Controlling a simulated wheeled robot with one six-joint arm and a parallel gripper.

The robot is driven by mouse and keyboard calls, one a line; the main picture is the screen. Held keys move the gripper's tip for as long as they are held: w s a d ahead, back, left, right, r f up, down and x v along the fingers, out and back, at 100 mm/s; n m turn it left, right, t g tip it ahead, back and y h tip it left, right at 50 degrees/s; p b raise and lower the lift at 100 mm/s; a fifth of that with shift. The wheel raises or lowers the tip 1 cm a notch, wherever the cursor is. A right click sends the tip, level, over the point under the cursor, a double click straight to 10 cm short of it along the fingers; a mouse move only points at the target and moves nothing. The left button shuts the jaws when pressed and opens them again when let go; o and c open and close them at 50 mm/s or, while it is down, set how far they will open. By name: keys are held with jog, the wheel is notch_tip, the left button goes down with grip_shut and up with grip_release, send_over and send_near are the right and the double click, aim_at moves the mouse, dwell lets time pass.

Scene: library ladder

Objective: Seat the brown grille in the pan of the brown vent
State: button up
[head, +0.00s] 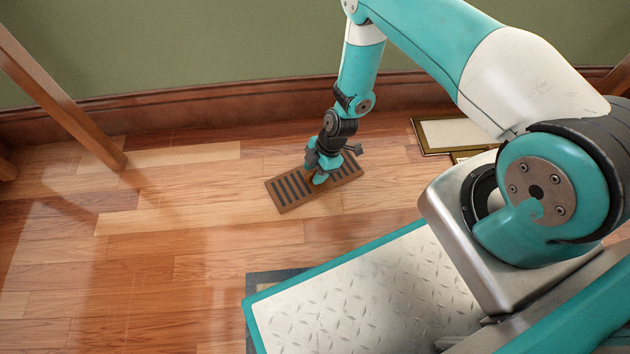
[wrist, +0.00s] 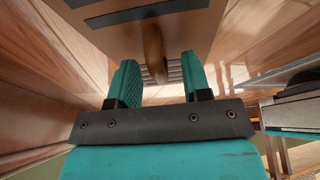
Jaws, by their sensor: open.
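The brown grille (head: 291,190), a flat brown rectangle with dark slots, lies on or just over the wooden floor in the head view. In the wrist view the brown grille (wrist: 190,30) fills the top, with a brown upright handle (wrist: 153,50) on it. My gripper (head: 319,180) is low over the middle of the grille. In the wrist view my gripper (wrist: 159,75) is open, with one teal finger on each side of the handle and a gap visible beside it. I cannot make out the vent's pan separately; whether it lies under the grille is hidden.
A gold-edged frame (head: 452,134) lies on the floor by the wall, partly behind my arm. A wooden ladder rail (head: 70,95) leans at the left. A dark-bordered rug (head: 262,280) shows beside my base. The floor (head: 130,260) to the left is clear.

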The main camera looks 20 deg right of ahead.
jog(key=shift+a+f, duration=0.15)
jog(key=shift+f, duration=0.15)
grip_shut()
